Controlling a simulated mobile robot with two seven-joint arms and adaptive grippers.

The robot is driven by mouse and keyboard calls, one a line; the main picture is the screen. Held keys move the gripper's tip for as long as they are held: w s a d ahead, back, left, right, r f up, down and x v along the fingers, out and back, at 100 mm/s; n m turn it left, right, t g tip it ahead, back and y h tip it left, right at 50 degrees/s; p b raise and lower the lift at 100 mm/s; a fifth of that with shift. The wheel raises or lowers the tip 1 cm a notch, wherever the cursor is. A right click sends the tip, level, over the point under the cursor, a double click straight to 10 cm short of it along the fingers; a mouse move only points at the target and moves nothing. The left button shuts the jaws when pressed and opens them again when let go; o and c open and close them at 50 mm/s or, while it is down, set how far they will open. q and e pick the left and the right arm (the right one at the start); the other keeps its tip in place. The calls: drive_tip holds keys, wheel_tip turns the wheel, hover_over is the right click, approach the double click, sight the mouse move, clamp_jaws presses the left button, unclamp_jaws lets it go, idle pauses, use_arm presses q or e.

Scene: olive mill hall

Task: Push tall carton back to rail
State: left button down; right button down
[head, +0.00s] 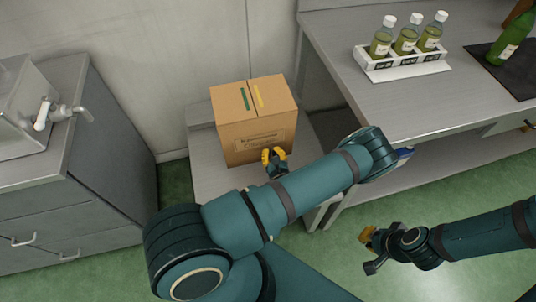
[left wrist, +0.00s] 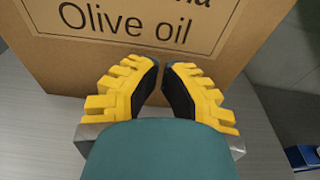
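The tall brown carton (head: 243,137), with a green and a yellow strip on top, stands upright on a low grey stand (head: 205,187) near the wall. In the left wrist view its printed face (left wrist: 100,65) reads "Olive oil". My left gripper (head: 273,154) is at the lower right of the carton's front face. Its yellow fingertips (left wrist: 161,66) are together with nothing between them, close to the face; I cannot tell if they touch it. My right gripper (head: 366,252) is open and empty, low over the floor. I see no rail; the carton hides the stand's back.
A grey cabinet (head: 100,190) with a metal tapped container (head: 25,110) stands at the left. At the right, a metal table (head: 340,60) bears a white rack (head: 405,67) of small oil bottles and a green bottle (head: 510,40) on a dark mat. Green floor shows between.

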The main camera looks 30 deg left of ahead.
sight(269, 145)
use_arm(q)
drive_tip(key=shift+w+a, duration=0.1)
drive_tip(key=shift+r+x, duration=0.2)
drive_tip(key=shift+x, duration=1.05)
drive_tip(key=shift+r+x, duration=0.2)
drive_tip(key=shift+x, duration=1.05)
drive_tip(key=shift+f+p+v, duration=0.2)
drive_tip(key=shift+p+v, duration=0.05)
drive_tip(key=shift+v, duration=0.9)
drive_tip(key=shift+f+p+v, duration=0.15)
drive_tip(key=shift+p+v, duration=0.05)
drive_tip(key=shift+v, duration=0.95)
drive_tip(key=shift+f+p+v, duration=0.2)
drive_tip(key=shift+p+v, duration=0.05)
drive_tip(key=shift+v, duration=0.9)
